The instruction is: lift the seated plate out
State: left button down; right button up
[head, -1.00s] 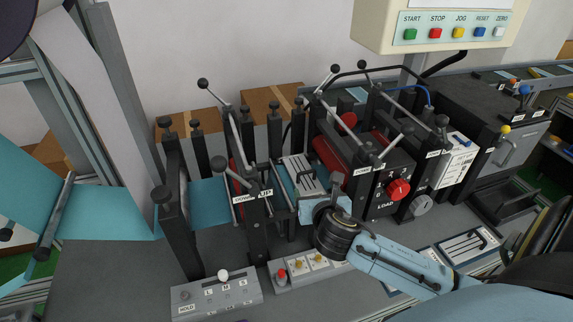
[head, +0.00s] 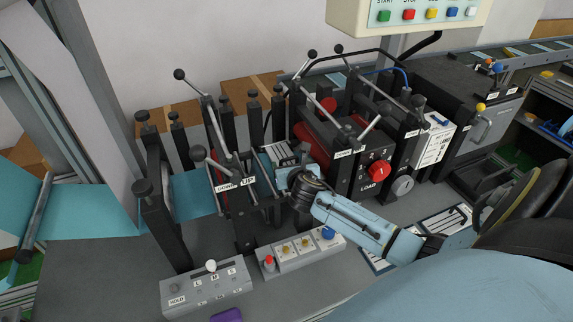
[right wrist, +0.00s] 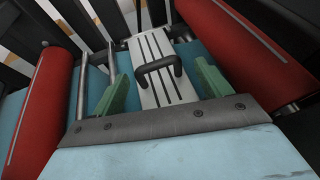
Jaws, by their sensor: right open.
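The seated plate (head: 284,152) is pale with dark slots and sits in the line between the red rollers. In the right wrist view the plate (right wrist: 150,98) lies flat, with a dark bar handle (right wrist: 158,67) standing up across its middle. My right gripper (head: 287,174) is at the near side of the plate. In the right wrist view its two green fingers (right wrist: 158,88) are wide apart, one on each side of the plate and handle. Nothing is between them in a grip; whether they touch the plate I cannot tell. My left gripper is not in view.
A red roller (right wrist: 43,110) and two metal rods flank the plate at left, and another red roller (right wrist: 235,45) at right. Upright levers and black posts crowd the line. A button box (head: 300,248) stands in front. Slotted plates (head: 447,228) lie on the bench at right.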

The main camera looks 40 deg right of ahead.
jog(key=shift+x, duration=1.1)
jog(key=shift+c, duration=0.4)
jog(key=c, duration=1.2)
